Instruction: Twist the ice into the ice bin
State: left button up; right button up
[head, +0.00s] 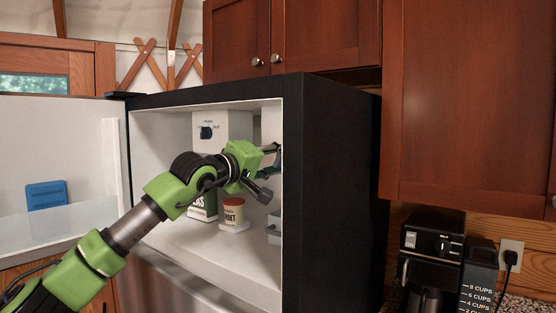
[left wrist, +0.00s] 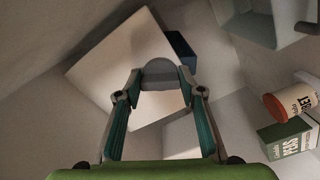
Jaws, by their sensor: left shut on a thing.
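My left gripper (head: 272,160) reaches into the open freezer, near its right inner wall. In the left wrist view, its two teal fingers (left wrist: 160,92) are shut on a grey rounded knob (left wrist: 160,74), in front of a pale panel (left wrist: 100,68). A dark blue part (left wrist: 182,50) shows beside the panel; I cannot tell whether it is the ice tray. A grey open bin, seemingly the ice bin (head: 274,237), stands low at the right, partly hidden by the freezer's side. It also shows at the top right of the left wrist view (left wrist: 285,36). No ice is visible.
A sorbet tub (head: 233,214) and a green peas box (head: 205,207) stand on the freezer floor below my arm. A white dial box (head: 224,122) is on the back wall. The open door (head: 60,150) is at left, holding a blue item (head: 46,195).

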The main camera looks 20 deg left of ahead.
pick_arm(q)
jog(key=shift+f+m, duration=0.35)
jog(key=shift+m, duration=0.05)
jog(key=o, duration=1.1)
jog(key=shift+r, duration=0.25)
jog(key=shift+s, duration=0.15)
jog(key=shift+s+a, duration=0.15)
jog(key=shift+s, duration=0.1)
jog(key=shift+v, duration=5.6)
